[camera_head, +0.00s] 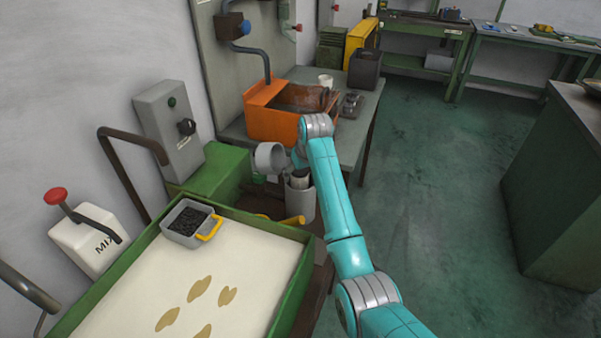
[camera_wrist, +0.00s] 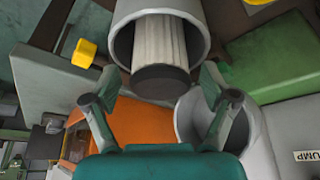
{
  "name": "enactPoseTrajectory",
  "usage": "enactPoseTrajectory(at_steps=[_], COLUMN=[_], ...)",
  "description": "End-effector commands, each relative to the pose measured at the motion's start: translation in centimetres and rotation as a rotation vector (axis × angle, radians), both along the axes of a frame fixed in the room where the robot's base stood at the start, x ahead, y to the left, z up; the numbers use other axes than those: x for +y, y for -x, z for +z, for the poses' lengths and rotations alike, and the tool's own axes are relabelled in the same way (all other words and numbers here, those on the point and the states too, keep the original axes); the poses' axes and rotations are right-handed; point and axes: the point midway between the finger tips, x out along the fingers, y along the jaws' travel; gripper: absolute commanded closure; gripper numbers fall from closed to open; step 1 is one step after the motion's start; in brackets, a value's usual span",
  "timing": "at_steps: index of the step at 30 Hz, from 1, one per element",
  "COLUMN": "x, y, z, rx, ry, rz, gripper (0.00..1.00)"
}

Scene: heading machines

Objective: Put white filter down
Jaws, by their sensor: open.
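The white filter (camera_wrist: 160,45) is pleated with a dark end cap. It sits inside a grey cylindrical housing (camera_wrist: 201,30), with the cap end sticking out of the mouth. My gripper (camera_wrist: 158,80) is open, its two fingers on either side of the dark cap with visible gaps. In the head view, the upright grey housing (camera_head: 301,207) stands beyond the green-framed tray, and my gripper (camera_head: 298,166) is just above its mouth. The filter there (camera_head: 299,182) is mostly hidden by the housing and my arm.
A second grey cylinder (camera_head: 269,158) is close beside my gripper, and also shows in the wrist view (camera_wrist: 252,125). An orange bin (camera_head: 270,118) is behind on the grey table. The green-framed tray (camera_head: 286,300) holds a small grey basket (camera_head: 183,238). Floor to the right is clear.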

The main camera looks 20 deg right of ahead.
Motion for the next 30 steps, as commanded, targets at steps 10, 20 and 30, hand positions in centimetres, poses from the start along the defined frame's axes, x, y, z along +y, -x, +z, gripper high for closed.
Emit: enactPoseTrajectory(at_steps=[10, 20, 30], x=[-0.3, -0.7, -0.7], y=[1.7, 3.9, 4.6], z=[4.6, 9.9, 11.2], rx=[-0.005, -0.003, -0.001], ry=[0.000, 0.000, 0.000], rz=[0.000, 0.000, 0.000], gripper=[0.15, 0.15, 0.15])
